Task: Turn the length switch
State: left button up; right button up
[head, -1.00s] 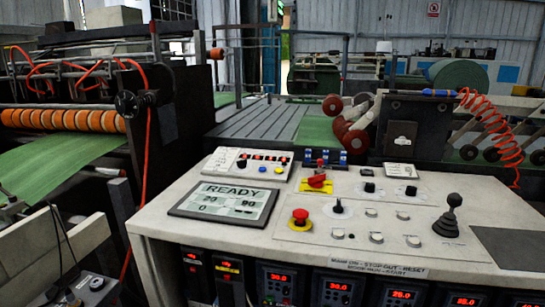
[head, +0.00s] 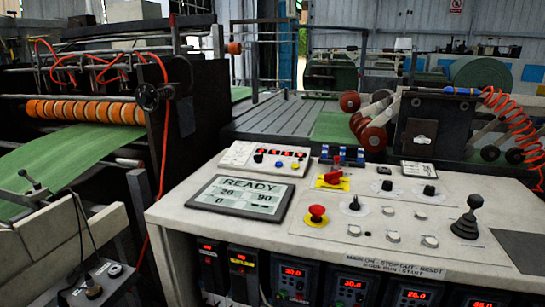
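A pale control desk (head: 190,215) stands in front of me. Its top carries a black pointer knob (head: 354,203) beside a red mushroom button (head: 317,214), and two more black knobs (head: 386,186) and (head: 428,191) farther back. I cannot read which of these is the length switch. A red rotary switch on a yellow plate (head: 333,178) sits behind the mushroom button. A tilted display (head: 240,195) reads READY with numbers below. Neither of my grippers is in view.
A black joystick (head: 468,216) rises at the desk's right. Several pale buttons (head: 393,237) lie along the front. A keypad box (head: 264,158) stands behind the display. A coiled orange hose (head: 515,125) hangs at the right. A machine with orange rollers (head: 85,111) stands left.

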aim_at(258, 158)
jog(key=i+j+z, duration=0.15)
jog(key=z, duration=0.3)
jog(key=i+j+z, duration=0.25)
jog(key=z, duration=0.25)
